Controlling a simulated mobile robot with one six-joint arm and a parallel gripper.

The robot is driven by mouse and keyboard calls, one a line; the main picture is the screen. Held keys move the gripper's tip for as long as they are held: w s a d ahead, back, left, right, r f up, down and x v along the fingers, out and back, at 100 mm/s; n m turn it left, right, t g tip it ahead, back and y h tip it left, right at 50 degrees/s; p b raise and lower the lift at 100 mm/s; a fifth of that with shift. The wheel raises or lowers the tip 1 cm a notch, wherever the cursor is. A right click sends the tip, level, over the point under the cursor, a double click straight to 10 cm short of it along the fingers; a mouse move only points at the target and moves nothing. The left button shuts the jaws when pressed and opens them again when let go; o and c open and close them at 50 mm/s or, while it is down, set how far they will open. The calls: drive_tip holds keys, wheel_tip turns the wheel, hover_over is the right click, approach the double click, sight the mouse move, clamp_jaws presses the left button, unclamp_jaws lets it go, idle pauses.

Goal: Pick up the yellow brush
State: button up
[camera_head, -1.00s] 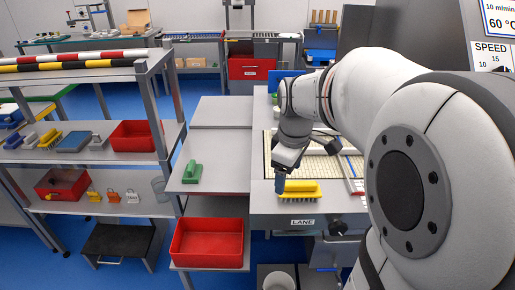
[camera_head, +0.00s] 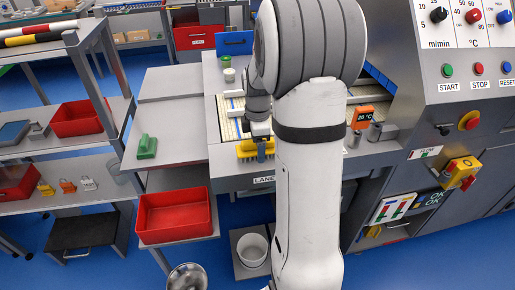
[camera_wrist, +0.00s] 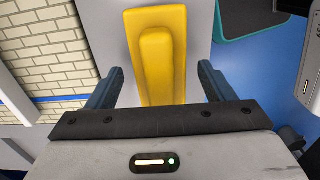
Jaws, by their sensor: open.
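The yellow brush (camera_head: 245,150) lies on the grey ledge at the front of the lane, with its bristles down. In the wrist view its yellow handle (camera_wrist: 160,55) lies lengthwise between my two blue fingers, with a gap on each side. My gripper (camera_head: 261,146) is open at the brush; its fingers also show in the wrist view (camera_wrist: 157,82). My arm hides part of the ledge and the right side of the gripper in the head view.
A green brush (camera_head: 147,147) stands on the grey side table to the left. A red tub (camera_head: 175,216) sits on the lower shelf. The control panel (camera_head: 470,50) stands to the right. A white bucket (camera_head: 252,250) is below the ledge.

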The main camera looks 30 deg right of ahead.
drive_tip(key=shift+f, duration=0.45)
drive_tip(key=c, duration=1.1)
drive_tip(key=shift+r, duration=0.1)
wheel_tip(320, 180, up, 10)
drive_tip(key=shift+b, duration=0.3)
drive_tip(key=o, duration=0.5)
drive_tip(key=c, duration=0.4)
drive_tip(key=shift+o, duration=0.2)
drive_tip(key=shift+s, duration=0.15)
